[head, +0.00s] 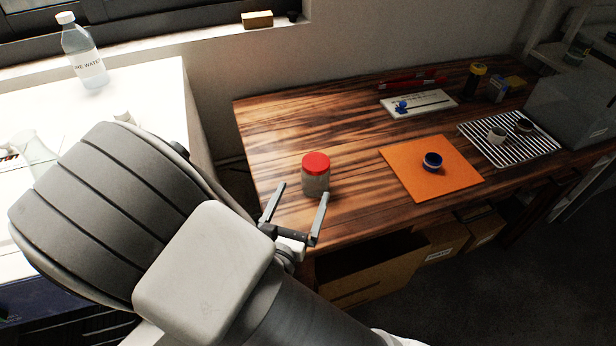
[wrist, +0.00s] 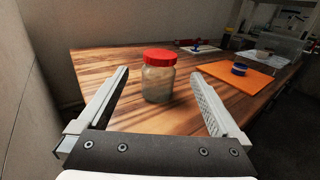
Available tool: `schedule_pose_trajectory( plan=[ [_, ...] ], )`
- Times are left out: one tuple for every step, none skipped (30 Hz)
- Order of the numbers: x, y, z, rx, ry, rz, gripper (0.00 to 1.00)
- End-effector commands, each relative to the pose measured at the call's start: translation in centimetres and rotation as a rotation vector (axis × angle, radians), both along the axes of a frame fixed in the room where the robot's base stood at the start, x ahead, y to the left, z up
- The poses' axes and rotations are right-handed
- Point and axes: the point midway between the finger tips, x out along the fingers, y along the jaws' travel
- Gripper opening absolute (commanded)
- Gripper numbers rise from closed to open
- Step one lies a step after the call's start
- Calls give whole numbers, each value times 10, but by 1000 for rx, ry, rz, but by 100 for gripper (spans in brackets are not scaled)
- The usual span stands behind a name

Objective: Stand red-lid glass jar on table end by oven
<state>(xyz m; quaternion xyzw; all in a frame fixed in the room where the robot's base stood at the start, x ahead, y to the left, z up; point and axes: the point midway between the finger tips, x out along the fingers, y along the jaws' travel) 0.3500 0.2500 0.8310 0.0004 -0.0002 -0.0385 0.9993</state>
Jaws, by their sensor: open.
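The glass jar with a red lid (head: 315,178) stands upright on the left end of the wooden table (head: 270,140). In the wrist view the jar (wrist: 158,80) stands ahead of my gripper, centred between the fingers but beyond their tips. My gripper (head: 300,192) is open and empty, just in front of the jar at the table's left front edge. Its two fingers also show spread wide in the wrist view (wrist: 162,85). I cannot tell for certain whether a fingertip touches the jar. No oven is clearly identifiable in either view.
An orange mat (head: 405,172) with a blue round container (head: 432,161) lies right of the jar. A striped rack (head: 510,148) with small cups, and a grey box (head: 570,108), stand further right. A white bench (head: 150,85) with a water bottle (head: 82,52) is left, across a gap.

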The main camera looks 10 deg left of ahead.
Motion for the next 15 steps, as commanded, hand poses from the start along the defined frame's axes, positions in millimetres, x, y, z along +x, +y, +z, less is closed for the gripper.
schedule_pose_trajectory(
  plan=[
    [-5, 0, 0, -1, 0, 0, 100],
    [-7, 0, 0, -1, 0, 0, 100],
    [-9, 1, 0, -1, 1, 0, 100],
    [-10, 0, 0, -1, 0, 0, 100],
    [-11, 0, 0, -1, 0, -1, 100],
    [-12, 0, 0, -1, 0, -1, 100],
    [-12, 0, 0, -1, 0, -2, 100],
    [-12, 0, 0, -1, 0, -2, 100],
    [-12, 0, 0, -1, 0, -2, 100],
    [-11, -1, 0, 1, 0, -5, 100],
    [-10, -2, 1, 5, 1, -13, 100],
    [-8, -6, 4, 16, 2, -32, 100],
    [-6, -11, 6, 28, 3, -54, 100],
    [-3, -18, 10, 47, 6, -85, 100],
    [1, -29, 15, 76, 9, -138, 100]
  ],
)
